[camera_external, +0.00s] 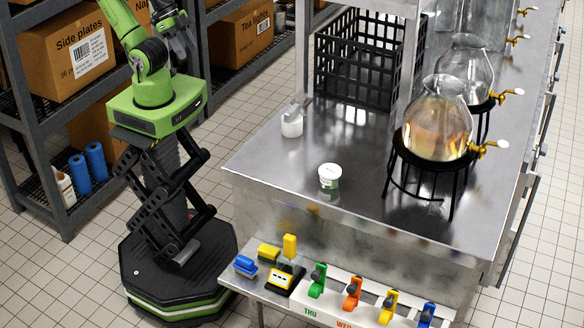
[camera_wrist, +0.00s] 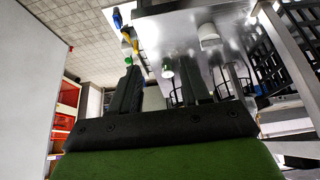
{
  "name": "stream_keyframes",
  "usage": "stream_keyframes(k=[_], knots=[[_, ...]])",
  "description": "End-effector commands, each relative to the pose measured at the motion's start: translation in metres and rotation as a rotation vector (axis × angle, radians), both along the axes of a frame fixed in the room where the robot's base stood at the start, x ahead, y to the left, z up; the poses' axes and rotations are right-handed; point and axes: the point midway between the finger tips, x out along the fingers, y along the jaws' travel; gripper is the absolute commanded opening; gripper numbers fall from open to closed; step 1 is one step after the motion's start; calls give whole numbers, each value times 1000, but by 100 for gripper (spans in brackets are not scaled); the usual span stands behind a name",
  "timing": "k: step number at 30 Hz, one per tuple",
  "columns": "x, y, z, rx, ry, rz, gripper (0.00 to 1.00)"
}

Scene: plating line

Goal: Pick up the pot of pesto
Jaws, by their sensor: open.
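The pot of pesto (camera_external: 329,183) is a small white tub with a green label. It stands upright on the steel counter, near its front edge. In the wrist view, a small pot with green on it (camera_wrist: 167,69) shows beyond the fingers and looks like the same one. My gripper (camera_wrist: 160,78) is open, with its two dark fingers apart and nothing held between them. It is well away from the pot. In the external view my arm is folded up over my base, left of the counter.
A white container (camera_external: 291,125) with something grey at its top stands behind and left of the pot. A black crate (camera_external: 357,65) is at the back. Glass dispensers (camera_external: 437,120) on black stands are to the right. Counter around the pot is clear.

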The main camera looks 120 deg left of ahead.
Motion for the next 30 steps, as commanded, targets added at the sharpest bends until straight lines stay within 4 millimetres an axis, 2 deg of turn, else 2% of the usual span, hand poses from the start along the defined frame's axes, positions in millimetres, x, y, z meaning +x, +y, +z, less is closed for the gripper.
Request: stream_keyframes(k=[1,9,17,19,20,23,26,30], knots=[[0,0,0,0,0,0,53],[0,0,0,0,0,0,93],[1,0,-1,1,1,-5,93],[11,1,-5,9,10,-52,93],[20,1,-8,18,16,-89,93],[64,4,-31,86,45,-271,93],[118,7,-65,217,76,-483,93],[189,8,-123,488,138,-782,93]])
